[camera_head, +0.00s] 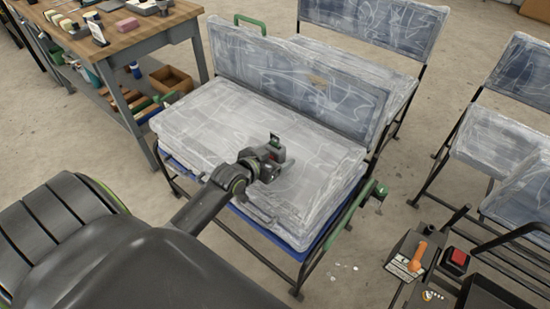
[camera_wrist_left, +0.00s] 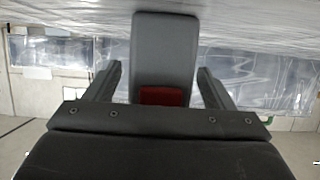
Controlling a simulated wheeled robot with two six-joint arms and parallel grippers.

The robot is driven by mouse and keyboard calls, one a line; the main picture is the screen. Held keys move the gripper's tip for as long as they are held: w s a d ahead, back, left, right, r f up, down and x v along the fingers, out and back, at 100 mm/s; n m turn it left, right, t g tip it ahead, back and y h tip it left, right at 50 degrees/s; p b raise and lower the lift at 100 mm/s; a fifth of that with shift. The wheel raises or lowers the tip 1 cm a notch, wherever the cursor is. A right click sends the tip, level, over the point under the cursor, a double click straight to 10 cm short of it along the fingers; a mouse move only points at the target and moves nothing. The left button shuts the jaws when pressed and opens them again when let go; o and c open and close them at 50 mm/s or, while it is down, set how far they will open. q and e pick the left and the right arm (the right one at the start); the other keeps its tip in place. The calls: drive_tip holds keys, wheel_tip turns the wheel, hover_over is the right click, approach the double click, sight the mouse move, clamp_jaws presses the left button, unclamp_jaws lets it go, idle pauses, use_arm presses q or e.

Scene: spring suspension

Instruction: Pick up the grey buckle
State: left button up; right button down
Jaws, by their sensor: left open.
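The grey buckle (camera_wrist_left: 163,50) with its red button fills the middle of the left wrist view. It lies between the two fingers of my left gripper (camera_wrist_left: 158,85), with a narrow gap visible on each side. In the head view, my left gripper (camera_head: 264,162) is open just above the plastic-wrapped seat cushion (camera_head: 215,127). The buckle also shows there, small and partly hidden, at the gripper's far end (camera_head: 278,152). My right gripper is not in view.
The plastic-wrapped backrest (camera_head: 295,80) rises behind the cushion. A workbench (camera_head: 120,35) with items stands at the upper left. More wrapped seats (camera_head: 495,140) and a box with a red button (camera_head: 455,260) are at right.

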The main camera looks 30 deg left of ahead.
use_arm(q)
drive_tip(key=c, duration=1.2)
drive_tip(key=shift+r, duration=0.1)
